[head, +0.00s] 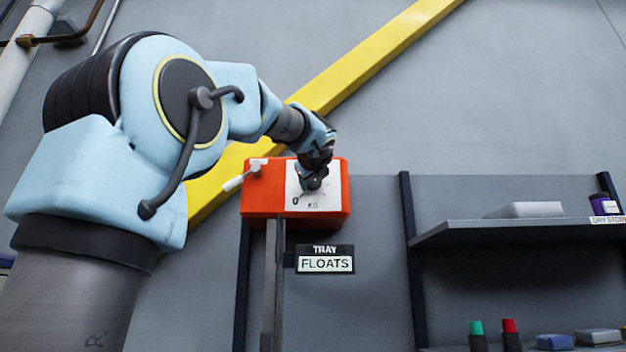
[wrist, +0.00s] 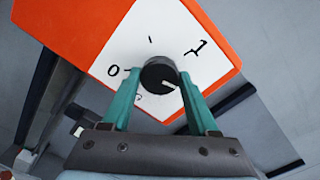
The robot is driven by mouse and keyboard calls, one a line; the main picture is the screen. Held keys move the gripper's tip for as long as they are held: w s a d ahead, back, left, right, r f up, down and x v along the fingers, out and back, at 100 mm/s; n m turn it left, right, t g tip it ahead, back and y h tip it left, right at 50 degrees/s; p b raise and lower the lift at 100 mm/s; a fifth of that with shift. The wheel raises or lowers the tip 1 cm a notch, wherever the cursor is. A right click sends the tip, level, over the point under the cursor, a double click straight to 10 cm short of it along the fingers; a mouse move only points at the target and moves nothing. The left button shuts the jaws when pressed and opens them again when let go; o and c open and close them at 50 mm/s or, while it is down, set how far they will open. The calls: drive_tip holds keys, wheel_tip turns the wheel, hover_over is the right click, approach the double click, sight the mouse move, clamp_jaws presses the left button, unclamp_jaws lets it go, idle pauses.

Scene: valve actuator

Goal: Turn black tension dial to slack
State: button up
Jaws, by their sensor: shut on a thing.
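The black tension dial (wrist: 155,72) is a round knob on a white plate (wrist: 188,45) on the front of an orange-red box (wrist: 75,25). In the wrist view its white pointer mark faces lower right. The plate shows a 0 at the left, a 1 at the upper right and a tick between them. My gripper (wrist: 160,79) has its two teal fingers on either side of the dial, shut on it. In the head view my gripper (head: 315,182) covers most of the dial and part of the plate (head: 301,199).
A white lever (head: 241,177) sticks out at the left of the box (head: 262,200). A "TRAY FLOATS" sign (head: 325,259) hangs below. A shelf (head: 480,232) with several items stands at the right. A yellow beam (head: 375,50) crosses the wall behind.

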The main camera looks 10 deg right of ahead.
drive_tip(key=c, duration=0.3)
drive_tip(key=shift+c, duration=0.2)
